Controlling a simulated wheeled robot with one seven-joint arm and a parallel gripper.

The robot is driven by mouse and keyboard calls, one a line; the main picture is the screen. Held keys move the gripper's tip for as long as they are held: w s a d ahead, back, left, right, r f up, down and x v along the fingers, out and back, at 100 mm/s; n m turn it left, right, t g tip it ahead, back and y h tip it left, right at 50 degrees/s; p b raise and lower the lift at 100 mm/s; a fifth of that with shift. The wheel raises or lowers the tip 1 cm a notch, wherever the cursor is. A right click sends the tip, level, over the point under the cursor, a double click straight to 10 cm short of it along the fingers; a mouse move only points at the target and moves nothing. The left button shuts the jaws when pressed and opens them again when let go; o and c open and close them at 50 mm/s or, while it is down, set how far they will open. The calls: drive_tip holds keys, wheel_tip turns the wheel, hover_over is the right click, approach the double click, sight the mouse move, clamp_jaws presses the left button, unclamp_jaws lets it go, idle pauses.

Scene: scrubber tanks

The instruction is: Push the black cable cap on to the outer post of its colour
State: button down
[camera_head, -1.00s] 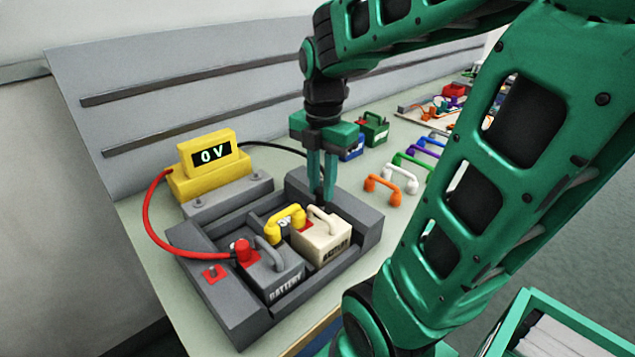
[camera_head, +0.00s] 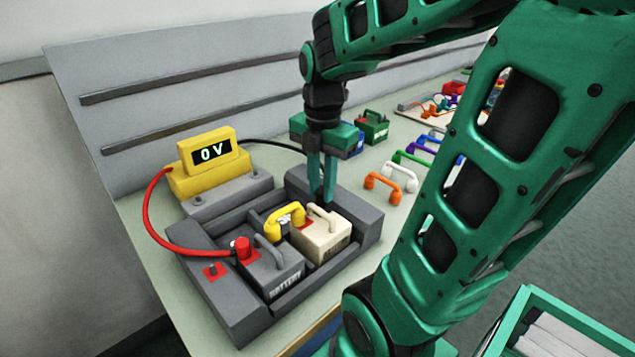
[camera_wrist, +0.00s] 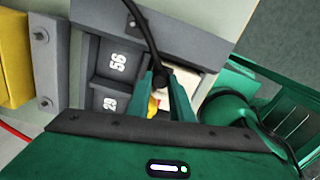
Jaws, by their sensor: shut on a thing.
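My gripper (camera_head: 321,190) points down over the far end of the grey battery tray, behind the white battery (camera_head: 320,236). In the wrist view its fingers (camera_wrist: 165,92) are shut on the black cable cap (camera_wrist: 160,79), with the black cable (camera_wrist: 143,30) running away from it. In the head view the cap is mostly hidden by the fingers. The black post under it is hidden. A red cap (camera_head: 242,247) sits on the grey battery (camera_head: 270,270). A yellow link (camera_head: 285,217) bridges the grey and white batteries.
The tray's wall (camera_head: 360,225) surrounds the batteries. Orange (camera_head: 383,187) and other coloured links lie to the right, with green (camera_head: 373,128) and blue batteries behind.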

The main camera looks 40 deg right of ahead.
drive_tip(key=shift+f, duration=0.45)
drive_tip(key=c, duration=1)
unclamp_jaws()
drive_tip(key=shift+r, duration=0.1)
drive_tip(key=shift+r, duration=4.2)
